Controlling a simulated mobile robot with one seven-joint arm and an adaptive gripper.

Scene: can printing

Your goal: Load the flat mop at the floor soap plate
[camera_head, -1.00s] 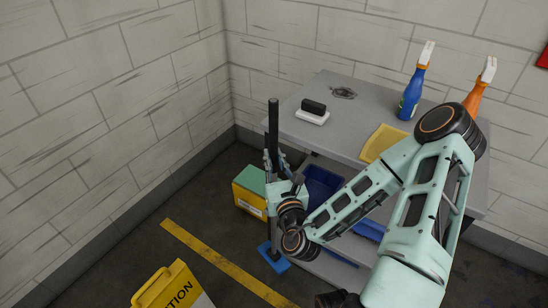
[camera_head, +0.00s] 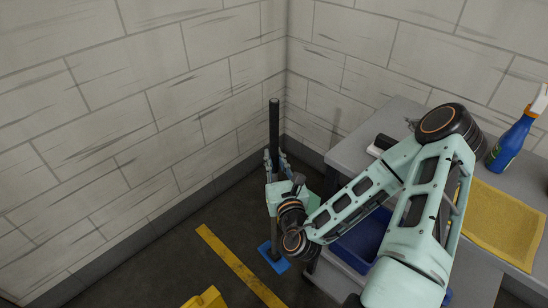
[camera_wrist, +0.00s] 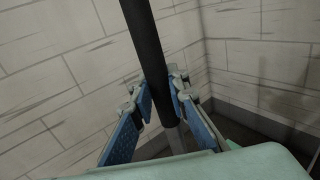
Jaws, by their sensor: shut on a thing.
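The flat mop has a dark upright handle (camera_head: 274,122) and a blue flat head (camera_head: 271,257) low by the floor, left of the table. Its handle also crosses the wrist view (camera_wrist: 143,40), slightly tilted there. My gripper (camera_head: 275,163) is shut on the handle below its top; in the wrist view its blue-padded fingers (camera_wrist: 163,100) stand on both sides of it. I cannot tell whether the mop head touches the floor. I cannot make out a soap plate clearly.
A grey table (camera_head: 350,150) stands at right with a yellow cloth (camera_head: 505,225), a blue spray bottle (camera_head: 510,145) and a black-and-white brush. A blue bin (camera_head: 362,243) is under it. A yellow floor stripe (camera_head: 238,265) and a yellow sign top (camera_head: 207,298) lie lower left. Walls meet behind the mop.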

